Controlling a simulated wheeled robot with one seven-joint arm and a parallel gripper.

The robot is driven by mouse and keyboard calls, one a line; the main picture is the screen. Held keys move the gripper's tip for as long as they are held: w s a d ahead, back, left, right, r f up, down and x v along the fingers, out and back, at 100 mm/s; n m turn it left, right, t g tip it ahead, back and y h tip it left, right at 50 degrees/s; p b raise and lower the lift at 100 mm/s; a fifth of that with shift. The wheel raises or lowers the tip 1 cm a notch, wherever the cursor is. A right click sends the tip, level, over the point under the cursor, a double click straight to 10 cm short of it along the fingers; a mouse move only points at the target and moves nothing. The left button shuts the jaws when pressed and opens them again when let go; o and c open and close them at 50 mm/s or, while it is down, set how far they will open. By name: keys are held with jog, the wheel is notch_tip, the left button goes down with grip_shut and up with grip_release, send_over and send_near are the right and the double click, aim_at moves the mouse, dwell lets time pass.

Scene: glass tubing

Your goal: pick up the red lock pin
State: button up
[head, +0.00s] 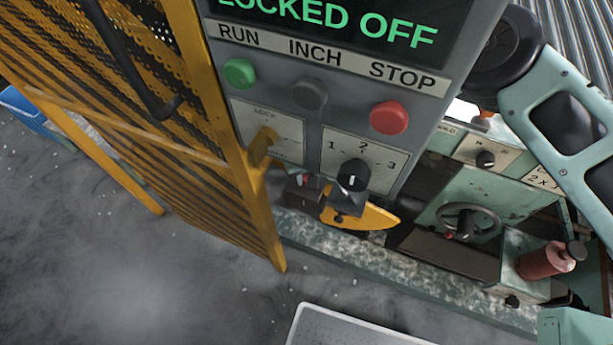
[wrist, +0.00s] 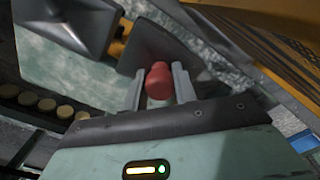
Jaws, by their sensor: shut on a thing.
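In the wrist view, the red lock pin (wrist: 158,84) has a rounded, knobbed end facing the camera. My gripper (wrist: 160,70) has one grey finger on each side of it and is shut on it. A dark grey angular block (wrist: 158,48) lies just behind the pin. Whether the pin sits in a hole there is hidden. In the head view, a dark block (head: 303,187) with a small red spot is below the LOCK plate; I cannot tell whether that spot is the pin. I cannot make out my fingers in the head view.
The control panel (head: 310,100) reads LOCKED OFF and has green, grey and red buttons. A yellow mesh gate (head: 130,110) stands to its left. A yellow pointed handle (head: 372,216) and a handwheel (head: 470,222) lie to the right. Grey floor is clear at lower left.

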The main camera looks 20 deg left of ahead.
notch_tip(320, 180, up, 9)
jog(key=shift+f+b, duration=0.1)
jog(key=shift+b, duration=0.55)
jog(key=shift+r+p, duration=0.4)
jog(key=shift+r, duration=0.35)
jog(key=shift+f, duration=0.1)
